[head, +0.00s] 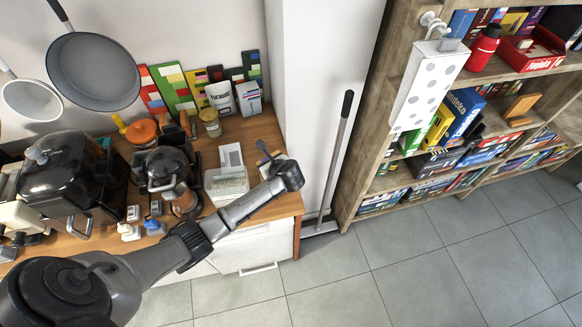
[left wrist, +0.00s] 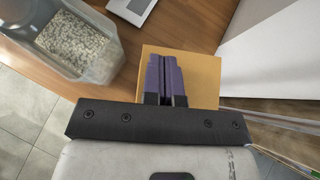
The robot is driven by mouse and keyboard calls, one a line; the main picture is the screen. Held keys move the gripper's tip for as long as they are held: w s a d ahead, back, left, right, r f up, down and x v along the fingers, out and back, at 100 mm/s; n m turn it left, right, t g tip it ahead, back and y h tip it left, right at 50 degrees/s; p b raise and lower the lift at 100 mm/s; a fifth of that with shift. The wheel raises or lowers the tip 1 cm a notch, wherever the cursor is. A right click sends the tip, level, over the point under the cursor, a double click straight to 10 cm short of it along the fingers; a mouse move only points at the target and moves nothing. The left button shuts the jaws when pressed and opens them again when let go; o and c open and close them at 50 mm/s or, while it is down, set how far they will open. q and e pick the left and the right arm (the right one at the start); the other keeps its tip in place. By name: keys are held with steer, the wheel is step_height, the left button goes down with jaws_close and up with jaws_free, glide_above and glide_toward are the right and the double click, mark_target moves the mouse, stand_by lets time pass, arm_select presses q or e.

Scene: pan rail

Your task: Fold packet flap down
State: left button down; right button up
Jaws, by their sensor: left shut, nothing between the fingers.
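A flat tan-yellow square piece (left wrist: 205,75) lies on or just above the wooden counter in the left wrist view. I cannot tell whether it is the packet or its flap. My left gripper (left wrist: 165,60) has its purple-padded fingers shut together over this piece, with nothing between them; I cannot tell whether they touch it. In the head view my left gripper (head: 264,149) is small, over the counter's right end, and the piece is hard to make out. Two upright printed packets, a white-and-dark one (head: 220,98) and a pale one (head: 249,98), stand at the back. My right gripper is not in view.
A clear container of pale granules (head: 227,186) sits left of my gripper, with a white device (head: 231,155) behind it. A glass jar (head: 210,122) and a coffee maker (head: 168,172) stand further left. A white wall panel (head: 315,90) rises beyond the counter's right edge.

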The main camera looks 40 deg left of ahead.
arm_select(q)
steer(key=shift+d+f, duration=0.1)
stand_by(0.6)
step_height(320, 180, up, 8)
stand_by(0.8)
stand_by(0.5)
steer(key=w+d+r+n+t+h, duration=0.2)
steer(key=d+r+n+t+h, duration=0.3)
steer(key=d+r+n, duration=0.75)
steer(key=s+d+f+n+t+h, duration=0.2)
steer(key=s+d+f+n+h, duration=0.1)
steer(key=s+f+n, duration=0.15)
steer(key=s+d+f+g+h, duration=0.1)
steer(key=s+f, duration=0.3)
steer(key=s, duration=0.5)
steer(key=s+d+f+g+h, duration=0.1)
steer(key=s+d+f+g, duration=0.1)
steer(key=s, duration=0.7)
steer(key=s+d+f+n+g+h, duration=0.1)
steer(key=s+d+f, duration=0.3)
steer(key=s, duration=0.5)
step_height(320, 180, down, 3)
steer(key=shift+s+r+g, duration=0.15)
steer(key=shift+s+g, duration=0.1)
steer(key=shift+g, duration=0.55)
